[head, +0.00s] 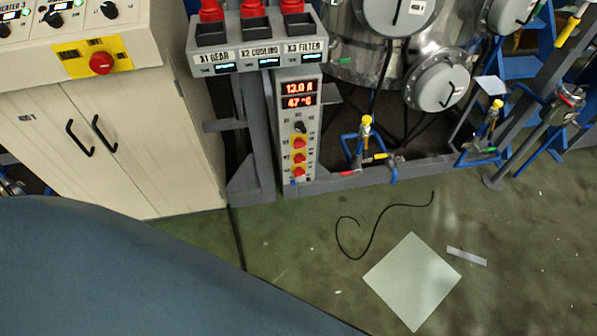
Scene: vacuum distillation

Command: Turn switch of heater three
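A light control panel stands on a cream cabinet at the upper left. A label reading "EATER 3" (13,4), cut by the picture's left edge, is at its top left corner. A black rotary knob (4,30) sits just below that label at the left edge, partly cut off. Another black knob (52,18) is to its right, and a third black knob (108,9) is farther right. I cannot make out the exact setting of the knob under the label. Neither of my grippers shows in the head view.
A red emergency button (101,63) on a yellow plate is on the panel's front. The cream cabinet (130,150) has two black handles. A grey switch box (258,55) stands to the right. A pale square sheet (411,282) and a black cable (375,228) lie on the green floor.

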